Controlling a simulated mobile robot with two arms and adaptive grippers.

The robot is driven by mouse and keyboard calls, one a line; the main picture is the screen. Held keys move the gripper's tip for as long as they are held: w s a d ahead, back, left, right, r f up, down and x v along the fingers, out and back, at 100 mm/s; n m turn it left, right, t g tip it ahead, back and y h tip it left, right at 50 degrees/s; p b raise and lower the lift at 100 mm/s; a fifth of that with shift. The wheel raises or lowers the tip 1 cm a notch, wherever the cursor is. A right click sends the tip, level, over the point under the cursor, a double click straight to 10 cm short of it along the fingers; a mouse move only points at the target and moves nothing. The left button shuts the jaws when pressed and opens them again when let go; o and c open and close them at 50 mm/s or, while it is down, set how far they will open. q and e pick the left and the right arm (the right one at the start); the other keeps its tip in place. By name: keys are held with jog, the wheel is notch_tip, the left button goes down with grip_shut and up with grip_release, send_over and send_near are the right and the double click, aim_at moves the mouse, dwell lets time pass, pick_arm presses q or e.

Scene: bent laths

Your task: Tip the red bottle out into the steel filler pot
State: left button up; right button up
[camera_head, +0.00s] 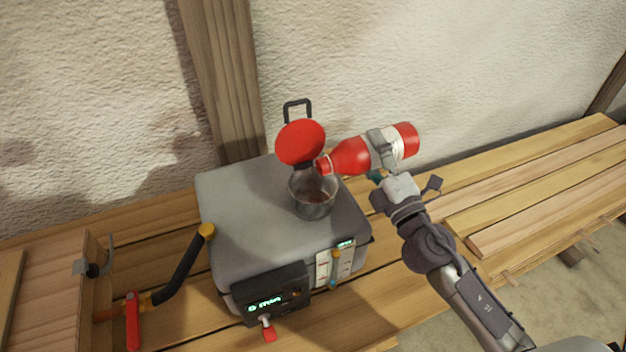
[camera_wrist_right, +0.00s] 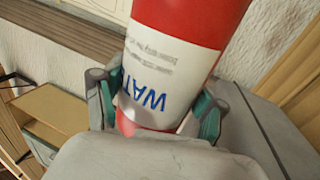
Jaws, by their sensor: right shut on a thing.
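The red bottle (camera_head: 351,156) with a white label lies nearly level above the grey machine, its neck pointing left. My right gripper (camera_head: 383,150) is shut around its body. In the right wrist view the fingers (camera_wrist_right: 155,108) clasp the bottle (camera_wrist_right: 190,22) on both sides, and part of its label reads "WAT". The steel filler pot (camera_head: 314,209) sits upright on the machine's top. The bottle's mouth is just above the pot's rim, at its back right. Something brownish shows inside the pot. I cannot tell whether liquid is flowing. My left gripper is not in view.
The grey machine (camera_head: 235,213) stands on a slatted wooden bench (camera_head: 480,190). A red disc (camera_head: 300,142) rises behind the pot, close to the bottle's neck. A black hose (camera_head: 181,268) is at the left. The bench to the right has free room.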

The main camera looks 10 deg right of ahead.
jog(key=shift+a+r+n+y+p, duration=0.15)
jog(key=shift+r+n+y+p, duration=0.15)
jog(key=shift+r+n+p, duration=0.55)
jog(key=shift+d+n, duration=0.25)
jog(key=shift+n, duration=0.2)
jog(key=shift+a+r+n+p, duration=0.1)
jog(key=shift+r+n+p, duration=0.35)
jog(key=shift+n+p, duration=0.1)
jog(key=shift+a+r+n+g+y+p, duration=0.45)
jog(key=shift+r+n+y+p, duration=0.3)
jog(key=shift+n+p, duration=0.3)
dwell(0.4)
